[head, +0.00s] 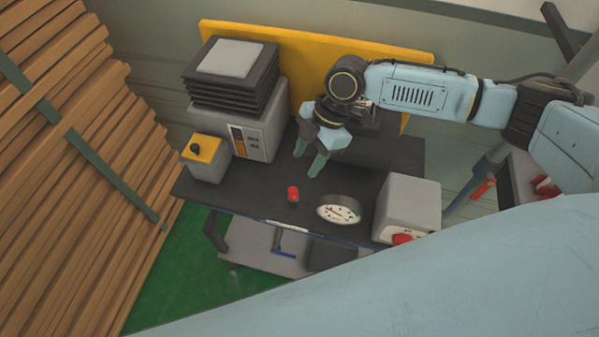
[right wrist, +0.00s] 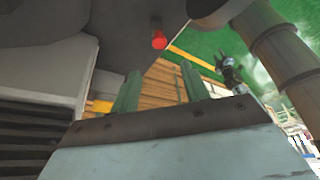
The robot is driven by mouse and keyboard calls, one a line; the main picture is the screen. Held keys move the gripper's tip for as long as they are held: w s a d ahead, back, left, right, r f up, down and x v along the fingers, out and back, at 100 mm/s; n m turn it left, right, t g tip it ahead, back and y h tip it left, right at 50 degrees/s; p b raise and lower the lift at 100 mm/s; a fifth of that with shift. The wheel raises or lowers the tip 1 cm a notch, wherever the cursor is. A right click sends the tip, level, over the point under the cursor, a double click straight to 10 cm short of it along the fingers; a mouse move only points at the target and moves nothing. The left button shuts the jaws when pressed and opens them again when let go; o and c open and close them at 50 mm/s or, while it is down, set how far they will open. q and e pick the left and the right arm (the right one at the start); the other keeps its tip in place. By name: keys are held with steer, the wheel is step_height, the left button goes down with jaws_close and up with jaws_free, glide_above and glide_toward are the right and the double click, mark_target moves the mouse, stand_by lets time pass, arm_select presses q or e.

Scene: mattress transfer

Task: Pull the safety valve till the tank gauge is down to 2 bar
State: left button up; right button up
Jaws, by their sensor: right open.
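A red knob (head: 293,193) stands on the front part of the dark bench top; I take it for the safety valve. It also shows at the top of the right wrist view (right wrist: 158,41). The round white gauge (head: 339,209) lies just right of the knob; its needle is too small to read. My right gripper (head: 309,162) is open and empty, behind the knob and apart from it. Its two green fingers (right wrist: 158,88) show spread in the right wrist view. My left gripper cannot be made out.
A grey box with a black finned stack (head: 234,85) and a small yellow-topped box (head: 203,158) stand on the bench's left. A grey box (head: 407,207) with a red part stands right of the gauge. Stacked planks (head: 60,150) fill the left. My pale blue arm hides the lower right.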

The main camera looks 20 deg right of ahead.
steer(key=shift+v, duration=2.25)
